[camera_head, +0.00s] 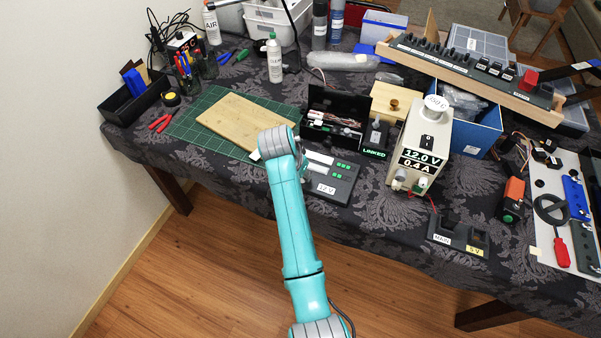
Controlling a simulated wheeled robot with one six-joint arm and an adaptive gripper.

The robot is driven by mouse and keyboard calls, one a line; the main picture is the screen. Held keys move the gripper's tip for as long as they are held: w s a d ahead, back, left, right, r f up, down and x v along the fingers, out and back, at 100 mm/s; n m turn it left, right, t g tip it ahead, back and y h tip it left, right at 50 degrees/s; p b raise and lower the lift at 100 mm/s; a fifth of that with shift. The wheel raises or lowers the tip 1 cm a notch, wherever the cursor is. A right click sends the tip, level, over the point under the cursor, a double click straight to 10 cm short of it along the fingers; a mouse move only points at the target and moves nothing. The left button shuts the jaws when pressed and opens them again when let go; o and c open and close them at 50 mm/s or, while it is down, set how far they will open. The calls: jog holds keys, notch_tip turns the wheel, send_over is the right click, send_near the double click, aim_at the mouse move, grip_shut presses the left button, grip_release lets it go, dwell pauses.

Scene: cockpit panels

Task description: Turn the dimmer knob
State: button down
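No part in the head view is clearly labelled as the dimmer knob, and I cannot tell which one it is. A wooden block with a small brass-coloured knob (394,104) sits near the middle of the table. A long black panel on a wooden base (470,66) carries a row of small dark knobs or switches at the back right. A dark control box (330,182) with green lights and a "12 V" label lies just right of my teal arm. My arm reaches over the table's front edge and hides part of this box. My gripper's fingers do not show.
A cream power supply (419,145) reading 12.0 V stands right of the box. An open black case (335,116) lies behind it. A wooden board (243,124) rests on a green mat (196,118) at left. The patterned table (375,222) is clear along its front middle.

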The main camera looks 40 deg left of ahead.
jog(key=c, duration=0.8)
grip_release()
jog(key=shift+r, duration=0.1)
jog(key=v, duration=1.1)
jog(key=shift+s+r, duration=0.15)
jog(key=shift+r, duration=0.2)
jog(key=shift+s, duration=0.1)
